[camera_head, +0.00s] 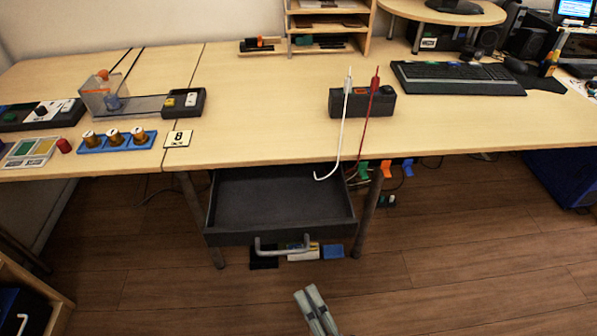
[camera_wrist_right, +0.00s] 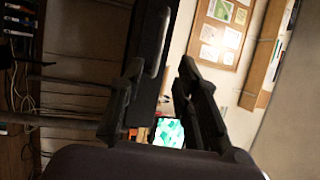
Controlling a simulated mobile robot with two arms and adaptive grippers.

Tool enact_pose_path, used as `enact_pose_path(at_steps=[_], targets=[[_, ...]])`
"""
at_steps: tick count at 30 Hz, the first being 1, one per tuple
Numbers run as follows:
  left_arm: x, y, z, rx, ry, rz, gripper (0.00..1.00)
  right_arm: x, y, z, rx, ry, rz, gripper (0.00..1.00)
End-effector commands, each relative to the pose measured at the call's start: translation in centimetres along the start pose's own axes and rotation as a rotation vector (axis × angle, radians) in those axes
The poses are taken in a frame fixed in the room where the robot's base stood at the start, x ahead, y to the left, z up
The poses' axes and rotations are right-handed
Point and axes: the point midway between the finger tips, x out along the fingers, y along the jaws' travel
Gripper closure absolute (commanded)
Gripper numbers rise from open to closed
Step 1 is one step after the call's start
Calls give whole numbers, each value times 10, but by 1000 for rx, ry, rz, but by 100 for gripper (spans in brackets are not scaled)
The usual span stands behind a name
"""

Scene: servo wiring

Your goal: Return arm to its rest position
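My right gripper (camera_head: 311,296) shows at the bottom middle of the head view, low in front of the desk and above the wooden floor. It points toward the open drawer and is well apart from it. In the right wrist view, its two dark fingers (camera_wrist_right: 162,70) stand apart with nothing held between them. My left gripper is in neither view.
A dark drawer (camera_head: 280,200) hangs pulled out under the desk (camera_head: 250,133), with a grey handle (camera_head: 286,246). White and red wires rise from a dark box (camera_head: 345,103); the white one hangs over the desk edge. A keyboard (camera_head: 455,78) lies right. The floor (camera_head: 450,270) is clear.

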Motion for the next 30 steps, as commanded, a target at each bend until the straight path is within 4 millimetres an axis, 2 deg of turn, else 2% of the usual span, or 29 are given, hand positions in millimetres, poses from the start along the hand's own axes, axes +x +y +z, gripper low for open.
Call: enact_pose_path(at_steps=[4, 7, 8, 11, 13, 15, 17, 18, 20, 21, 25, 27, 30], targets=[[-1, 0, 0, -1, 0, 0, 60, 0, 2, 0, -15, -3, 10, 70], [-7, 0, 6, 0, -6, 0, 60, 0, 23, -3, -112, -28, 80, 70], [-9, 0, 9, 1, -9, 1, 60, -2, 34, -4, -163, -43, 117, 70], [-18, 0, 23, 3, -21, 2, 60, -16, 87, -16, -382, -119, 297, 70], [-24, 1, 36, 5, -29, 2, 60, -39, 132, -28, -550, -199, 454, 70], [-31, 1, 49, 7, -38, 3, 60, -71, 173, -42, -698, -298, 614, 70], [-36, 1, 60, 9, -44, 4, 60, -106, 202, -52, -802, -394, 748, 70], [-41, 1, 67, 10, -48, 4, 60, -131, 219, -58, -859, -465, 835, 70], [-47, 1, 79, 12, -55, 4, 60, -172, 238, -64, -929, -582, 957, 70], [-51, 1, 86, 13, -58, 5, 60, -199, 247, -67, -962, -661, 1031, 70], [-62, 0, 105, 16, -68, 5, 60, -280, 260, -66, -1012, -907, 1209, 70], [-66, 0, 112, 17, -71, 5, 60, -311, 261, -63, -1016, -1011, 1266, 70], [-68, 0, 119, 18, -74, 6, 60, -340, 260, -59, -1012, -1111, 1313, 70]])
